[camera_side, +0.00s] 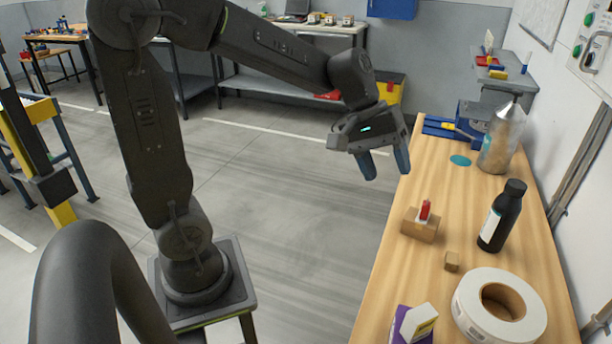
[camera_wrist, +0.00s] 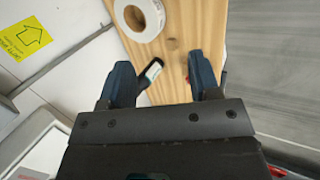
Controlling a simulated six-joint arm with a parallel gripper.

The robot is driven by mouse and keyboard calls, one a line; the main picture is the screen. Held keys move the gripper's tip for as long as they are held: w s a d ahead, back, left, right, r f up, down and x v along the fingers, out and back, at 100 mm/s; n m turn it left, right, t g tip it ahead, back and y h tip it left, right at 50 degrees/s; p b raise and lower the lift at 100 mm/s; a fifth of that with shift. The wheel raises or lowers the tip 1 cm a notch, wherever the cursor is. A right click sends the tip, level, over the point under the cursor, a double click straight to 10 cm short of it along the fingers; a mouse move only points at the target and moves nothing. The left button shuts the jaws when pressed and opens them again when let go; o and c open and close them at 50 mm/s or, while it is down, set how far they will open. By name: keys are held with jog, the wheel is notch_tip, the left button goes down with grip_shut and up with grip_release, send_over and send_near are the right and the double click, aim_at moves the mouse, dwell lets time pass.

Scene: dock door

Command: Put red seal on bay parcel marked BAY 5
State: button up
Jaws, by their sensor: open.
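A small upright red piece with a pale face (camera_side: 424,210), which looks like the red seal, stands on a brown cardboard parcel (camera_side: 418,228) on the wooden bench. A smaller brown box (camera_side: 452,261) sits nearer the camera. No BAY 5 mark is legible on either. My gripper (camera_side: 386,170) is open and empty, above the bench's left edge and up and left of the parcel. In the wrist view, the open fingers (camera_wrist: 160,65) frame the bench, and a sliver of red (camera_wrist: 187,76) shows beside the right finger; the parcel is hidden there.
A black bottle (camera_side: 502,216) stands right of the parcel. A white tape roll (camera_side: 498,306) and a purple-and-white box (camera_side: 413,324) are at the near end. A clear cone-topped bottle (camera_side: 501,140) and blue tray (camera_side: 447,129) are at the far end.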

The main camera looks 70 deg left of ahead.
jog(key=s+r+m+t+y, duration=0.1)
jog(key=s+m+y, duration=0.4)
jog(key=s, duration=0.9)
jog(key=m+t, duration=0.1)
jog(key=m, duration=0.2)
jog(key=shift+s+a+t, duration=0.15)
jog(key=shift+s+t, duration=0.15)
jog(key=shift+s, duration=0.1)
